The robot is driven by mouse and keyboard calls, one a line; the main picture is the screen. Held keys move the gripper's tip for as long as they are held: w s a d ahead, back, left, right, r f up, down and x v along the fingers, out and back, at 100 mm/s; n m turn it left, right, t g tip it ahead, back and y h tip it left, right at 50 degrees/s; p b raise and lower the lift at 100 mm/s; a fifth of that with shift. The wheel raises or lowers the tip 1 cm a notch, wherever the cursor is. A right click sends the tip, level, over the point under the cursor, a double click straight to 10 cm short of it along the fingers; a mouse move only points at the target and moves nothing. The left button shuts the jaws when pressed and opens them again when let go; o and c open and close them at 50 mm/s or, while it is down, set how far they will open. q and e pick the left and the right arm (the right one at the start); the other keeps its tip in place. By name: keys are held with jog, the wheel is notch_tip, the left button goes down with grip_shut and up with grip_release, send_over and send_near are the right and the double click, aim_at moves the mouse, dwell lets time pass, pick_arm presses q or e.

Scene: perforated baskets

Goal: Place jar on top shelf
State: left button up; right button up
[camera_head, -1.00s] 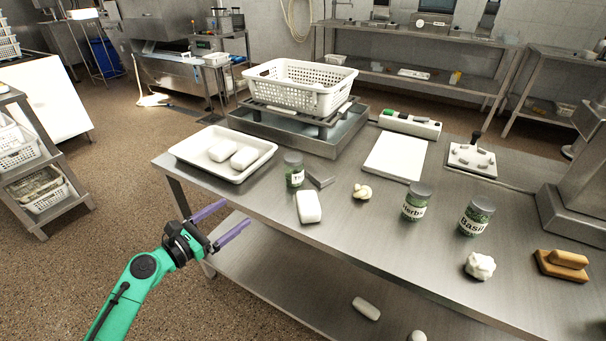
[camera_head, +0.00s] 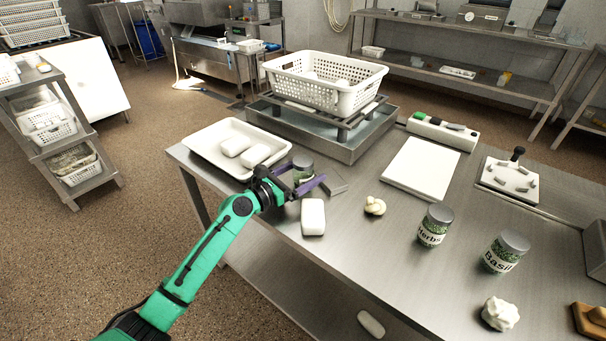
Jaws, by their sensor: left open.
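A small glass jar with green contents and a grey lid (camera_head: 303,165) stands upright on the steel table (camera_head: 350,260), partly hidden by my left gripper. My left gripper (camera_head: 312,181) is open, its purple fingers at the jar; I cannot tell whether they touch it. A jar labelled Herbs (camera_head: 434,225) and a jar labelled Basil (camera_head: 505,251) stand upright farther right on the table. My right gripper is not in view. A steel rack at the back has an upper shelf (camera_head: 470,24) and a lower shelf (camera_head: 450,72).
A white tray (camera_head: 200,147) with two white blocks lies left of the jar. A perforated white basket (camera_head: 325,85) stands on a raised steel stand behind. A white block (camera_head: 313,217) and a knotted piece (camera_head: 375,206) lie nearby. A shelf unit (camera_head: 50,130) stands at the left.

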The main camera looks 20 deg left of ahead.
pick_arm(q)
jog(key=shift+x, duration=1.1)
jog(key=shift+s+a, duration=0.1)
grip_shut()
